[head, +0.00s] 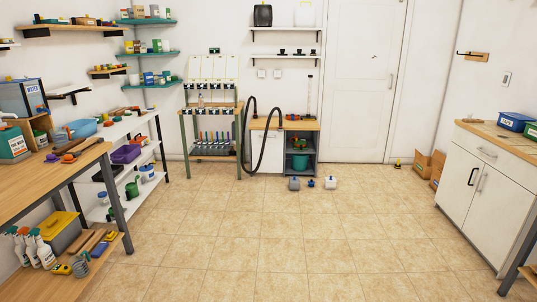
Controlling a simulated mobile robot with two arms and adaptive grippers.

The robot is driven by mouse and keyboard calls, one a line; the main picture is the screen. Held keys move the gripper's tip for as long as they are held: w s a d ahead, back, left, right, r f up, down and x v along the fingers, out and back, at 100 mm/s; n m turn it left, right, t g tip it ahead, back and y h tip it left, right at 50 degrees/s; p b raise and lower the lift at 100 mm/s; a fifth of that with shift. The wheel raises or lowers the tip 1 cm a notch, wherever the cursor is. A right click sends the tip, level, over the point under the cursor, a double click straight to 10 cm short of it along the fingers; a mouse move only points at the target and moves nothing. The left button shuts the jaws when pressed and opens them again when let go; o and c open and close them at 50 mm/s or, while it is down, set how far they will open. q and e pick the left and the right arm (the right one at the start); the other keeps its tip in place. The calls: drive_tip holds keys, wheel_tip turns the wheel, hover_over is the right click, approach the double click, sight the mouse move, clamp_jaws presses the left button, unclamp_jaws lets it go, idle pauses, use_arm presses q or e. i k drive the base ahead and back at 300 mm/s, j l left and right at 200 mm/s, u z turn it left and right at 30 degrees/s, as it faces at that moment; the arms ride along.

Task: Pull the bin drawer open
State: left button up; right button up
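A white cabinet (470,190) with a wooden top stands at the right. It has a drawer front (480,146) with a horizontal handle above doors with vertical handles; all of these look closed. A smaller white unit (265,160) stands at the back wall with a closed front, beside a grey open-shelved unit (301,164). I cannot tell which front is the bin drawer, as no label can be read. Neither of my grippers shows in this view.
Blue and green bins (513,121) sit on the right cabinet. A wooden workbench (50,172) and white shelves (125,127) line the left side. Small items (311,183) lie on the floor before the back unit, cardboard boxes (422,163) by the door. The middle tiled floor (290,235) is clear.

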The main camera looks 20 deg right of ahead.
sight(272, 162)
drive_tip(key=i+l+z, duration=0.2)
drive_tip(key=i, duration=0.2)
drive_tip(key=i+z, duration=0.25)
drive_tip(key=i, duration=0.2)
drive_tip(key=i+l+z, duration=0.1)
drive_tip(key=i+z, duration=0.15)
drive_tip(key=i, duration=3.6)
